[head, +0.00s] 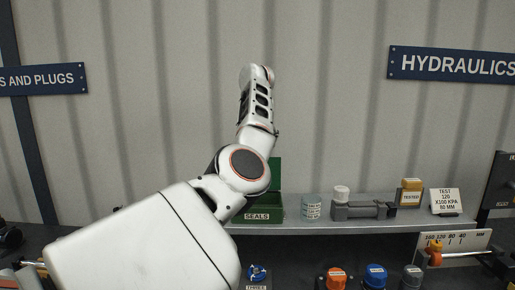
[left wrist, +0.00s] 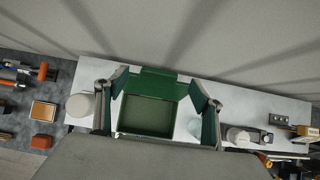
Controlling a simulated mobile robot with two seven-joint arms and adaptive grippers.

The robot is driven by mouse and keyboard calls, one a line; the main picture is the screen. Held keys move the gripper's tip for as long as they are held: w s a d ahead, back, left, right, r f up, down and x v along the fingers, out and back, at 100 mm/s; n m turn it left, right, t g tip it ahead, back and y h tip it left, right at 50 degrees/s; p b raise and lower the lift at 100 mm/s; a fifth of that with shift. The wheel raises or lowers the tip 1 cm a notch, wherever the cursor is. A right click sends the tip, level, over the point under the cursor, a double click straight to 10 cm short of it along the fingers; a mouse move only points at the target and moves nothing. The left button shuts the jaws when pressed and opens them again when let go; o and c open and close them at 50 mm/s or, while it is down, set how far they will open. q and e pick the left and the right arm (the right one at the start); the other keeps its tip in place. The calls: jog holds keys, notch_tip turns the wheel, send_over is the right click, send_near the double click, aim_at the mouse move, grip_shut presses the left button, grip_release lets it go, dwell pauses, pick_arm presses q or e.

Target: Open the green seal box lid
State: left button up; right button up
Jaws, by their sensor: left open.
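The green seal box (head: 264,215), labelled SEALS, stands on the grey shelf, partly hidden by my left arm. Its green lid (head: 276,174) stands raised at the back of the box. In the left wrist view the lid (left wrist: 165,83) is tilted up along the far edge, and the box interior (left wrist: 146,115) is exposed and looks empty. My left gripper (left wrist: 159,88) is open, with its fingers spread to the left and right of the box and lid. Whether a finger touches the lid is unclear. In the head view the gripper is not visible. My right gripper is not in view.
Right of the box on the shelf (head: 350,226) stand a clear labelled jar (head: 311,208), a grey fixture with a white cap (head: 360,209), a yellow-orange block (head: 411,193) and a test card (head: 446,201). Orange, blue and grey caps sit below. The corrugated wall is behind.

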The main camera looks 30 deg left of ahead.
pick_arm(q)
jog(key=v, duration=0.8)
jog(key=shift+f, duration=0.2)
